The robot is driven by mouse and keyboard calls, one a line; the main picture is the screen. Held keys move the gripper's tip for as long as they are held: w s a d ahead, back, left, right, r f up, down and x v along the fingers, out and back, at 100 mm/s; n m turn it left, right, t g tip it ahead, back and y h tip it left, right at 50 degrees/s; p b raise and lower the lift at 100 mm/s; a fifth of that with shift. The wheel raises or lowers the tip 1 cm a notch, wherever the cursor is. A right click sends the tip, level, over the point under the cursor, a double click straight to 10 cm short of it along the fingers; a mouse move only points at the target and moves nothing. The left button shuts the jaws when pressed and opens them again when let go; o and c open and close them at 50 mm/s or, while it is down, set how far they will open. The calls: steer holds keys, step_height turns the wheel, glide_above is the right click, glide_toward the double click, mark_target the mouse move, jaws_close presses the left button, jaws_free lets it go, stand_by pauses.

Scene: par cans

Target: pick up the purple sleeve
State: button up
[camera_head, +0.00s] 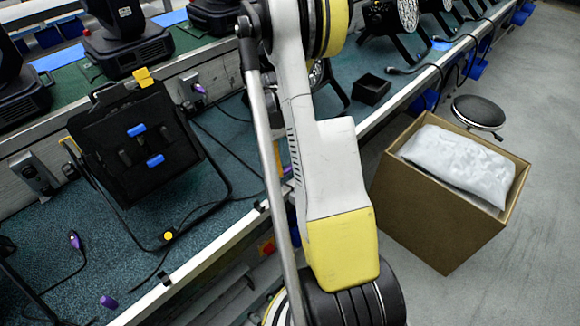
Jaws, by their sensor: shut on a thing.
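A small purple sleeve (108,301) lies loose on the teal bench top at the lower left, close to the bench's front edge. Another purple piece (75,240) sits on a cable end to its upper left. A further purple piece (199,88) is at a socket strip behind the black fixture. I cannot tell which one the task means. My arm crosses the middle of the picture from top to bottom. My gripper is not visible, so its place relative to the sleeves cannot be seen.
A black fixture (135,143) with blue clips stands on the bench (60,285). A small black open box (371,88) sits farther back. A cardboard box (430,215) holding a white bag (458,160) and a round stool (478,111) stand right of the bench. Grey floor is clear at right.

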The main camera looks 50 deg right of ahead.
steer(key=s+d+r+p, duration=0.3)
steer(key=s+r, duration=0.5)
steer(key=s, duration=0.3)
steer(key=shift+d+r+p, duration=0.2)
steer(key=shift+d+p, duration=0.1)
steer(key=shift+p, duration=0.55)
steer(key=b, duration=0.4)
glide_toward(262, 209)
steer(key=shift+s+a+f, duration=0.15)
steer(key=shift+s+f, duration=0.6)
steer(key=shift+s, duration=0.15)
step_height(262, 209, down, 3)
steer(key=shift+f+b, duration=0.1)
steer(key=shift+b, duration=1.05)
step_height(262, 209, down, 2)
steer(key=shift+f+b, duration=0.1)
steer(key=shift+b, duration=0.6)
steer(key=shift+r, duration=0.2)
